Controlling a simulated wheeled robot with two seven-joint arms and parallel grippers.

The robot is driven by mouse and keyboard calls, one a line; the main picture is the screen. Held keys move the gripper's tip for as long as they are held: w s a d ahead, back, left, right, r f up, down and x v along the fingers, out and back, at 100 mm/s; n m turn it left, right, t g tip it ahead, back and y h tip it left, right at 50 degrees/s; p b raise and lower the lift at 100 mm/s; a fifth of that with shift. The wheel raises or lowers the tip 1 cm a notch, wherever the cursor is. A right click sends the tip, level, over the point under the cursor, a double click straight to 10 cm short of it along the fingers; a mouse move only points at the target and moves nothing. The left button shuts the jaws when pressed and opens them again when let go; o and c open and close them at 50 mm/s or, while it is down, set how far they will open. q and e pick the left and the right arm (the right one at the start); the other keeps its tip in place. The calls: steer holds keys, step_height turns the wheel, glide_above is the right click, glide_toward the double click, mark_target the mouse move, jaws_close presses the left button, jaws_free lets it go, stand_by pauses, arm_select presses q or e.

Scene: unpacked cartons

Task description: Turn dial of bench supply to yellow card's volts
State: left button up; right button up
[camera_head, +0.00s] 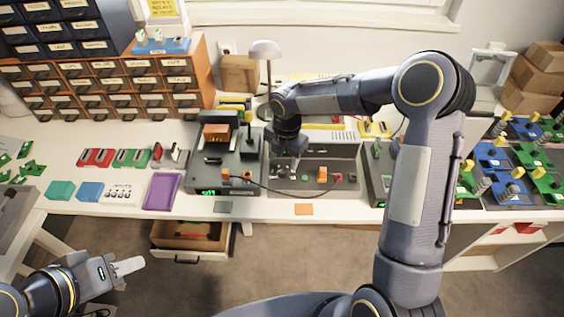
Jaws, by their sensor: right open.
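A dark bench unit (315,187) with vents on top stands mid-bench, with an orange block and small red and green parts along its front. It looks like the bench supply. My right gripper (292,163) is open just above its left part and hides some of it; I cannot make out the dial. A yellow card (163,9) with small dark print stands at the top left behind the drawers; its text is too small to read. My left gripper (128,266) is at the lower left, in front of the bench and away from everything; its pale fingers' gap is unclear.
A grey unit (202,172) with a green display stands left of the supply, joined to it by a dark cable. Another display unit (376,184) is on the right. A purple tray (161,192) lies left. An open drawer (190,256) juts out below.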

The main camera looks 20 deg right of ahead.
mark_target(284, 169)
step_height(284, 169, down, 5)
steer(key=shift+w, duration=0.15)
steer(key=shift+c, duration=0.2)
steer(key=c, duration=0.9)
